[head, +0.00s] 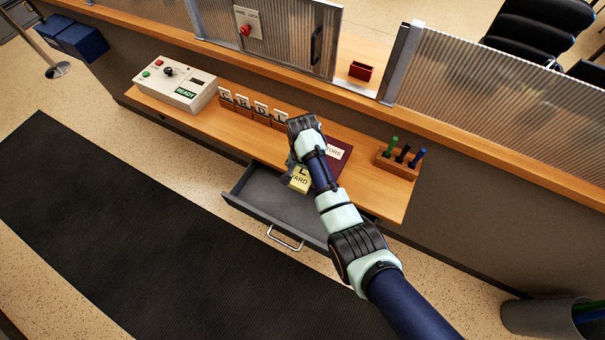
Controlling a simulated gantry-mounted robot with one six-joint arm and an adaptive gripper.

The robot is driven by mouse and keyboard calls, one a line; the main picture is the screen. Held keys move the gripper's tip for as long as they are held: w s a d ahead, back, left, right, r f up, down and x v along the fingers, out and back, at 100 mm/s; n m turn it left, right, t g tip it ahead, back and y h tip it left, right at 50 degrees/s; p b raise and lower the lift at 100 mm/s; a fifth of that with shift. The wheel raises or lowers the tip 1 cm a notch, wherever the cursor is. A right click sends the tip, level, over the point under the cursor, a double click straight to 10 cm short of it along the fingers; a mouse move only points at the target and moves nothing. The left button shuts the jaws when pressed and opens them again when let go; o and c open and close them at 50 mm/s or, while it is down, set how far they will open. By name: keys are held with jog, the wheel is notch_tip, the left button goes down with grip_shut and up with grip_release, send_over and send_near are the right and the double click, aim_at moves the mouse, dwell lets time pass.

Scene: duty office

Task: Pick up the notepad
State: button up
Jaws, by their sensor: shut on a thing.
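A yellow notepad (299,181) with dark lettering that reads in part "YARD" shows just below my gripper, over the open drawer. My gripper (292,163) is shut on it, though my wrist and arm hide most of the fingers and part of the pad. The pad looks tilted. I cannot tell exactly how high it is above the drawer.
The grey drawer (253,192) stands open under the wooden counter (226,119). A maroon book (341,167) lies beside my arm. Lettered blocks (261,110), a control box (172,85) and a pen holder (396,165) stand on the counter. A ribbed screen rises behind.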

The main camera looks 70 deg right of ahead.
notch_tip(320, 180, up, 12)
jog(key=p, duration=0.2)
notch_tip(320, 180, up, 8)
jog(key=p, duration=0.8)
send_over(302, 173)
